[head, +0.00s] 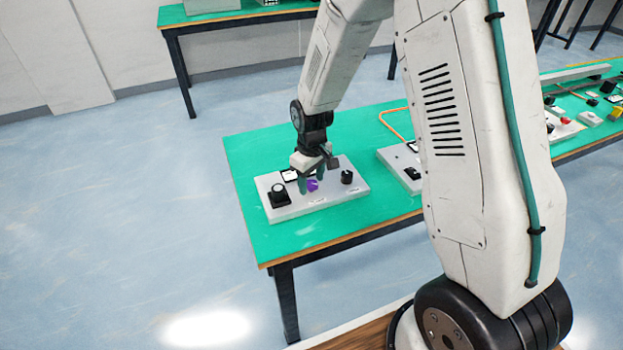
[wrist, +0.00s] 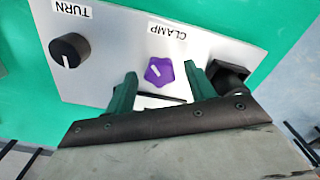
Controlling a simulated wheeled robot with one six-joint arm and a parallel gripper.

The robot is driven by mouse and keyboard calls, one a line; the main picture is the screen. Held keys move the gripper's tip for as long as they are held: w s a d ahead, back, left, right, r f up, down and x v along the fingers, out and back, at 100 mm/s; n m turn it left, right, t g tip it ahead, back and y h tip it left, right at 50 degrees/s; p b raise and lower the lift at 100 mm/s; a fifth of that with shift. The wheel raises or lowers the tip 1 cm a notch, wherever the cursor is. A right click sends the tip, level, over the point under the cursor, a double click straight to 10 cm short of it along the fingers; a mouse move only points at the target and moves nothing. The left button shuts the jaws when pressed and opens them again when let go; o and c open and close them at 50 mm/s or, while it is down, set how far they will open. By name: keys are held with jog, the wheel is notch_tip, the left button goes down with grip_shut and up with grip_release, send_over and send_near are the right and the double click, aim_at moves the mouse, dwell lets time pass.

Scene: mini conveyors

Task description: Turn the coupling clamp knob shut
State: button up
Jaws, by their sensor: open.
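The clamp knob is a purple star-shaped knob with a white pointer line (wrist: 159,71), next to the CLAMP label on a grey panel (wrist: 110,45). In the head view the purple knob (head: 312,185) shows in the middle of the panel, partly behind my gripper. My gripper (head: 312,178) is over the panel, close to the knob. In the wrist view my gripper (wrist: 161,85) has its two green fingers apart, with the purple knob seen between and beyond their tips. Nothing is held. I cannot tell whether a finger touches the knob.
A black knob by the TURN label (wrist: 70,50) is on the panel; it shows in the head view (head: 347,177). A black square-based knob (head: 278,195) sits at the panel's left end, behind a finger in the wrist view (wrist: 228,75). The green table (head: 290,245) is clear in front.

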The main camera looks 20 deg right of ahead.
jog(key=c, duration=1)
jog(key=shift+o, duration=0.2)
jog(key=shift+m, duration=0.3)
jog(key=m, duration=0.3)
jog(key=shift+m, duration=0.3)
jog(key=m, duration=0.4)
jog(key=shift+m, duration=0.3)
jog(key=m, duration=0.9)
